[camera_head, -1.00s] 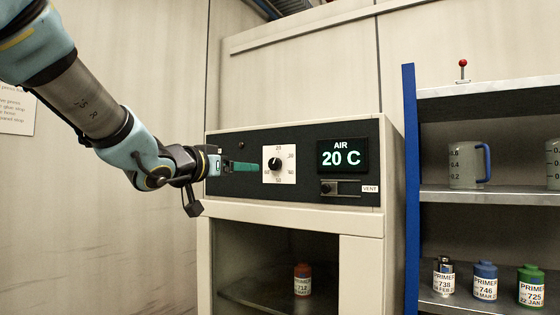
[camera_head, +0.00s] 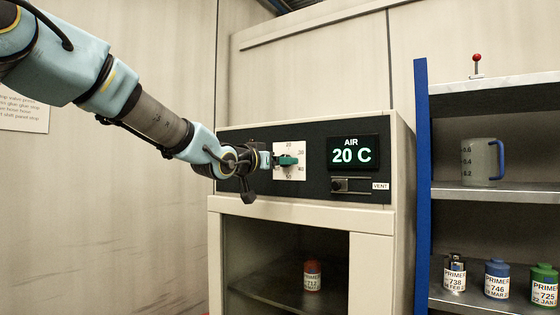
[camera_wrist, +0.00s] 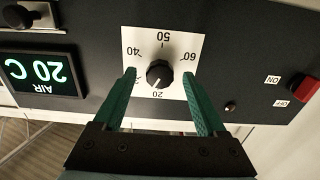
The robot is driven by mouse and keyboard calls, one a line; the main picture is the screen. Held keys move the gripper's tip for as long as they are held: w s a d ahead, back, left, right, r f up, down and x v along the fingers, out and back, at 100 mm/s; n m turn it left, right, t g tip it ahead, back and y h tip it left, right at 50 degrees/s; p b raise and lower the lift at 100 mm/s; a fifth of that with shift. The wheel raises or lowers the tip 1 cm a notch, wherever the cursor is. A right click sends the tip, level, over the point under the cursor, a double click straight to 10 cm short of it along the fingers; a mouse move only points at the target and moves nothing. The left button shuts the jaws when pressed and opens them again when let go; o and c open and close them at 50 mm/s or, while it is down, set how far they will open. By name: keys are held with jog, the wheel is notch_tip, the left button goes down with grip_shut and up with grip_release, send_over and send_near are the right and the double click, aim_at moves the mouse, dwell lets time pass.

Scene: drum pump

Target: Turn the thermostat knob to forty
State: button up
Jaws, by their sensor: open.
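The thermostat knob (camera_wrist: 159,74) is a round black knob on a white dial plate (camera_wrist: 161,45) marked from 20 to 60. In the wrist view, which is upside down, its white pointer line is directed toward the 20 mark. My gripper (camera_wrist: 160,78) is open, with one green finger on each side of the knob and gaps between fingers and knob. In the head view my gripper (camera_head: 288,160) is in front of the dial plate (camera_head: 291,148) and hides the knob. The air display (camera_head: 353,154) reads 20 C and also shows in the wrist view (camera_wrist: 38,74).
A vent slider (camera_head: 340,185) sits below the display. A red switch (camera_wrist: 305,88) labelled ON and OFF is on the panel. The cabinet's lower chamber holds a primer bottle (camera_head: 312,275). A blue-edged shelf (camera_head: 422,190) with a jug (camera_head: 481,162) and primer bottles stands at right.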

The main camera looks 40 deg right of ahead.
jog(key=shift+d, duration=0.2)
grip_shut()
dwell(0.6)
